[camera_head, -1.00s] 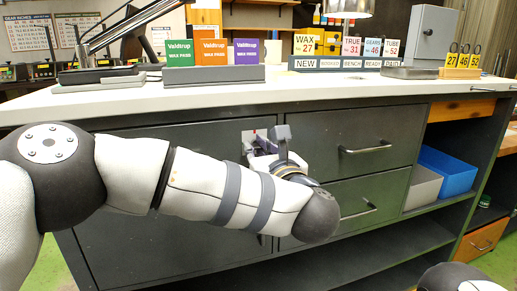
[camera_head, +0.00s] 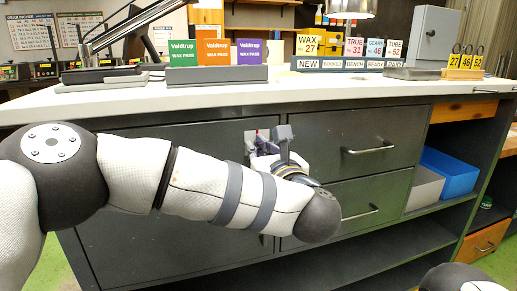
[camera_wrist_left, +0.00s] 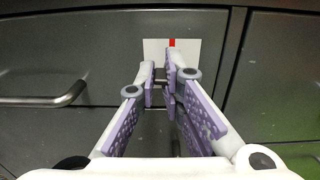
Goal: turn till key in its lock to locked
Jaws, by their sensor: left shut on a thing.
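My left gripper (camera_head: 252,146) reaches the dark cabinet front under the worktop, at a small white plate (camera_head: 248,135) left of the upper drawer. In the left wrist view the purple-padded fingers (camera_wrist_left: 162,78) are nearly closed, with their tips in front of the white plate (camera_wrist_left: 188,50), which has a red mark (camera_wrist_left: 172,43) on it. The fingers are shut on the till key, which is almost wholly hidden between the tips. The lock behind it is hidden too, so I cannot tell the key's angle. My right gripper is not in view.
Drawer handles (camera_head: 368,149) stick out to the right of my left gripper; one shows close by in the left wrist view (camera_wrist_left: 45,100). The white worktop (camera_head: 230,101) overhangs above, carrying wax packs (camera_head: 213,52) and number cards. Open shelves with a blue bin (camera_head: 449,172) stand at right.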

